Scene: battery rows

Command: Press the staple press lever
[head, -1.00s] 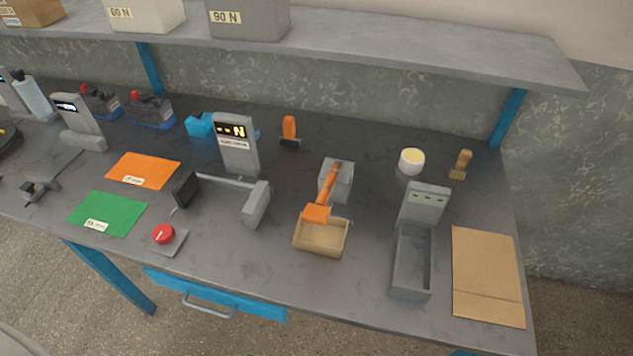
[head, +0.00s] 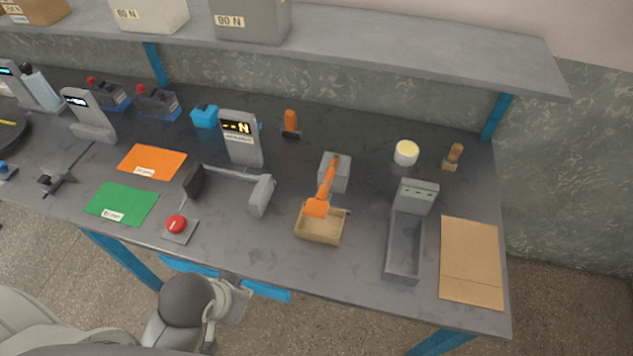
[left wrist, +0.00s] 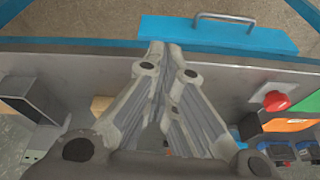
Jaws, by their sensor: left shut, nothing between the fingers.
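The staple press in the head view has an orange lever (head: 327,187) that slopes from a grey block (head: 334,172) down over an open tan tray (head: 320,226). The lever's wide orange end sits above the tray's back edge. My left gripper (left wrist: 165,48) is shut and empty in the left wrist view, its fingertips together over the table's front edge. The press is mostly hidden there behind my fingers; a small tan patch shows beside them. In the head view my left arm comes in at the bottom, and its fingertips cannot be made out. My right gripper is not in view.
A red button (head: 176,224) on a plate and a grey hammer-shaped fixture (head: 262,195) lie left of the press. A grey trough (head: 404,250) and brown cardboard (head: 472,260) lie right. A shelf (head: 400,50) overhangs the back.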

